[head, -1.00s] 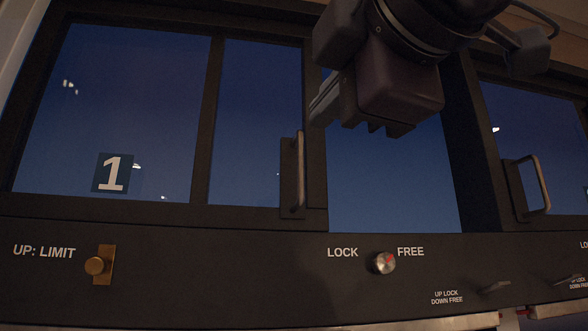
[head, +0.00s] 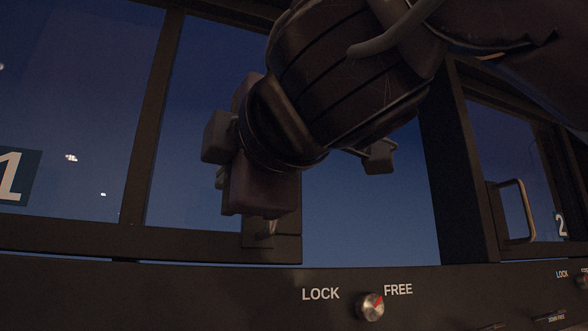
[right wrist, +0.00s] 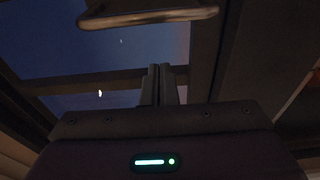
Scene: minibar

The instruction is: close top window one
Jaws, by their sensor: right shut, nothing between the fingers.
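Window one (head: 88,100) is a dark-framed sliding pane with a white number 1 on a blue label (head: 12,176) at the left of the head view. An open gap (head: 360,205) lies to the right of its frame. My right gripper (head: 256,185) is in front of the frame's right edge and hides most of its handle; only the lower end (head: 272,227) shows. In the right wrist view, the gripper fingers (right wrist: 160,72) are together and empty. A metal bar handle (right wrist: 150,17) crosses above them, apart from the fingertips in the picture. My left gripper is out of view.
A LOCK/FREE knob (head: 370,306) sits on the panel below, its red mark toward FREE. Right of the gap is a dark post (head: 455,180). Beyond it is window two (head: 500,150) with its own handle (head: 517,212).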

